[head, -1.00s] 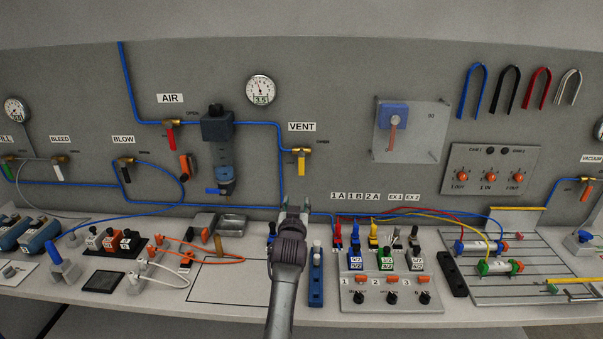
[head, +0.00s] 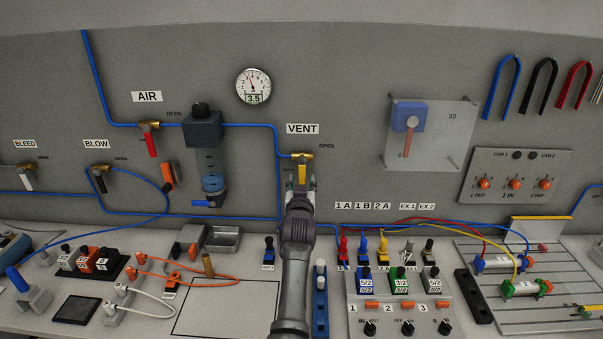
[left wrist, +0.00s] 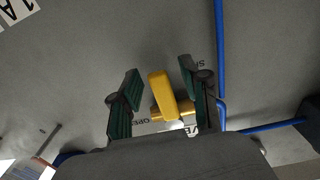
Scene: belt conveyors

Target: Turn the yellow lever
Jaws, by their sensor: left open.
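The yellow lever (head: 302,174) hangs down from a brass valve under the VENT label (head: 302,129) on the grey panel. In the left wrist view the yellow lever (left wrist: 162,92) sits between the two green-padded fingers. My left gripper (head: 299,182) is open at the lever's lower end. The left wrist view shows the open left gripper (left wrist: 160,85) with a gap on each side of the lever. The gripper partly hides the lever's lower end in the head view. My right gripper is not in view.
A blue pipe (head: 279,170) runs down the panel just left of the lever. The AIR valve's red lever (head: 151,144) and a blue filter unit (head: 209,160) are farther left. Several small valves and a control box (head: 395,318) stand on the bench below.

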